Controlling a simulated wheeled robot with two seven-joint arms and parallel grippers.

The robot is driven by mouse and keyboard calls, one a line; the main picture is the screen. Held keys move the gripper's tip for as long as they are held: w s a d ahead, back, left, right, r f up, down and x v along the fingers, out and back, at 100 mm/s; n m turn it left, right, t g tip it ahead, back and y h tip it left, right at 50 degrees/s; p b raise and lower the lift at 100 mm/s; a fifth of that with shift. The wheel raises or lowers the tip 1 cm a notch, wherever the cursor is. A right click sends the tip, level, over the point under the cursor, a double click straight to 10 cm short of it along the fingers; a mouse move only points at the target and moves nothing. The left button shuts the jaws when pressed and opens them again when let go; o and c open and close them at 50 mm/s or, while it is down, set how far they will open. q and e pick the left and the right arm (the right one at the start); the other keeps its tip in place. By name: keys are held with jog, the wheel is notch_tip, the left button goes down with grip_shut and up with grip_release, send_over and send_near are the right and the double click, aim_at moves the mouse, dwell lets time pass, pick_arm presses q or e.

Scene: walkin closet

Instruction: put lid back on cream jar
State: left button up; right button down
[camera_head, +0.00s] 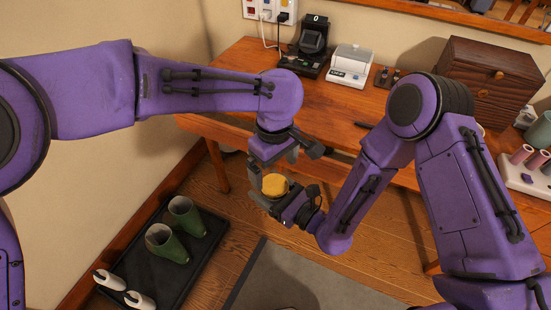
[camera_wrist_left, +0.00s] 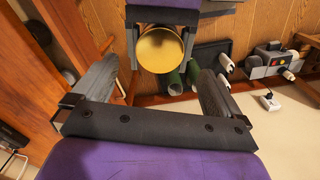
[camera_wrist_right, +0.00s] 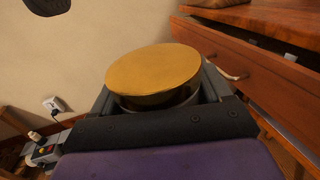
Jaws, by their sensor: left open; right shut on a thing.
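The cream jar (camera_wrist_right: 160,99) is between the fingers of my right gripper (camera_wrist_right: 157,92), which is shut on it and holds it in the air in front of the desk. A round gold lid (camera_wrist_right: 153,70) lies over the jar's top, looking roughly level; I cannot tell whether it is fully seated. The lid also shows in the head view (camera_head: 274,184) and, from above, in the left wrist view (camera_wrist_left: 160,49). My left gripper (camera_head: 275,162) is open and empty, just above the lid, fingers pointing down and apart from it. The jar's body is mostly hidden by the right fingers.
The wooden desk (camera_head: 335,101) runs behind both grippers, bearing a black device (camera_head: 308,48), a white device (camera_head: 351,65) and a drawer box (camera_head: 490,82). Green boots (camera_head: 168,243) stand in a black tray on the floor at lower left. A grey rug (camera_head: 285,282) lies below.

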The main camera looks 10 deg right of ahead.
aim_at(275, 184)
pick_arm(q)
notch_tip(275, 184, down, 6)
jog(key=shift+r, duration=0.2)
jog(key=c, duration=1.1)
jog(key=m, duration=0.3)
jog(key=shift+m, duration=0.3)
jog(key=o, duration=1.1)
jog(key=shift+r, duration=2.3)
